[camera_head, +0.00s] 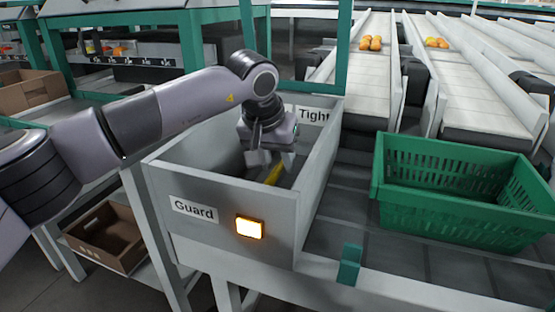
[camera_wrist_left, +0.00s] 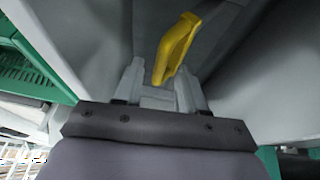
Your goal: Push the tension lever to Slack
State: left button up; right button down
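The yellow tension lever (camera_head: 274,175) stands inside a grey open-topped box (camera_head: 222,245), partly hidden by my left gripper in the head view. In the left wrist view the lever (camera_wrist_left: 176,47) reaches down toward the gap between my fingers. My left gripper (camera_head: 268,158) points down into the box, just above and beside the lever. Its two fingers (camera_wrist_left: 160,88) are apart with nothing clamped between them. Whether they touch the lever I cannot tell. A label reading "Tigh", cut off, (camera_head: 312,114) is on the box's back wall. No "Slack" label is visible. My right gripper is not in view.
The box walls stand close around my left gripper. A "Guard" label (camera_head: 194,210) and a lit amber button (camera_head: 249,227) are on its front. A green crate (camera_head: 450,222) stands to the right. Conveyor lanes (camera_head: 348,60) with orange fruit (camera_head: 371,43) lie behind.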

pick_arm(q)
grip_shut()
jog(key=shift+a+r, duration=0.1)
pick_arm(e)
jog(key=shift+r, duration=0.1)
